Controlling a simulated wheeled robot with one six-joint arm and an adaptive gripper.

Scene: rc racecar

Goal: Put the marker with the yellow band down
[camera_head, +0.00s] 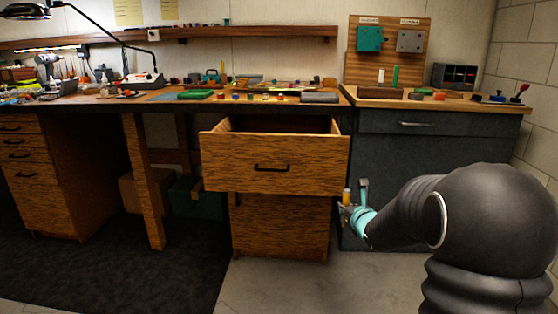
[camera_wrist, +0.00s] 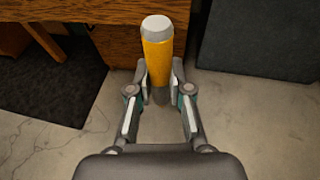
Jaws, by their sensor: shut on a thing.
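In the wrist view, the marker (camera_wrist: 157,53) stands upright between the fingers, with a grey cap and a broad yellow band. My gripper (camera_wrist: 159,76) is shut on its lower part and holds it above the concrete floor. In the head view, the marker's yellow part (camera_head: 347,195) shows small at my gripper (camera_head: 354,203), right of the drawer cabinet and in front of the dark grey cabinet.
A wooden drawer (camera_head: 273,166) stands pulled out under the long workbench (camera_head: 105,101). The dark grey cabinet (camera_head: 400,160) stands right of it, its wooden top (camera_head: 352,96) holding several small items. A black mat (camera_head: 100,260) covers the floor at left. Open concrete floor (camera_head: 290,285) lies in front.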

